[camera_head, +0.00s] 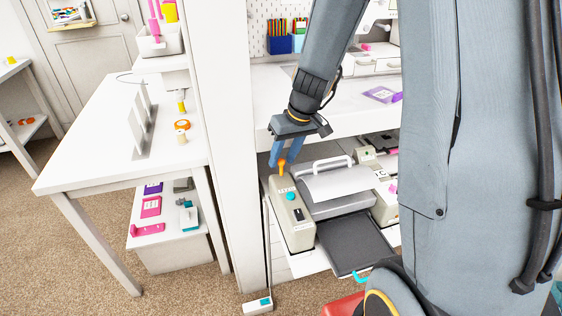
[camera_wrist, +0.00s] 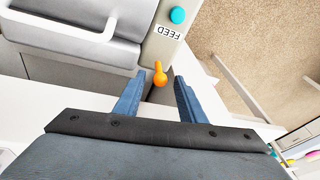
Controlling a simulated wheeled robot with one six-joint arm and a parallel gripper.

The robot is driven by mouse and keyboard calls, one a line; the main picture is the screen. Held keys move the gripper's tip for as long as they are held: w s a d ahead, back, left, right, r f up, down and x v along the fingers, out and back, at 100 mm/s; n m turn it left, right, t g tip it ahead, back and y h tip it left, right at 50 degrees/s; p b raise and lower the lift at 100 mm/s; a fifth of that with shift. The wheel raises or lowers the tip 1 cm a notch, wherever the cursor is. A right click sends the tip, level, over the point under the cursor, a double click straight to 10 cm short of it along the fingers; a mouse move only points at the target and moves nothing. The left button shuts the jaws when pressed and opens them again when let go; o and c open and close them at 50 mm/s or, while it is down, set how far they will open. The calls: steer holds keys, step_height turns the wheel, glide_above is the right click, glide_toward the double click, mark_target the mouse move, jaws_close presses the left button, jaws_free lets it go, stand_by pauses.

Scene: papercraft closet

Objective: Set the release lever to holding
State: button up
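The release lever looks to be the small orange lever (camera_head: 282,165) at the back end of a beige side unit (camera_head: 292,222) of a machine on a low shelf. In the wrist view the orange lever (camera_wrist: 160,75) stands just beyond my fingertips, between their lines, near a label reading FEED (camera_wrist: 170,32) and a teal knob (camera_wrist: 178,15). My gripper (camera_head: 288,158) hangs right above and beside the lever, fingers pointing down. In the wrist view my gripper (camera_wrist: 156,85) is open, with nothing between the fingers. I cannot tell whether a finger touches the lever, or which setting it is in.
The machine has a grey body with a white handle (camera_head: 320,163) and a dark tray (camera_head: 355,243) in front. A white worktop (camera_head: 345,112) lies above it, close to my arm. A white upright panel (camera_head: 230,150) stands left. Carpet (camera_head: 190,285) is open at front left.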

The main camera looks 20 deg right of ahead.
steer(key=shift+v, duration=2.75)
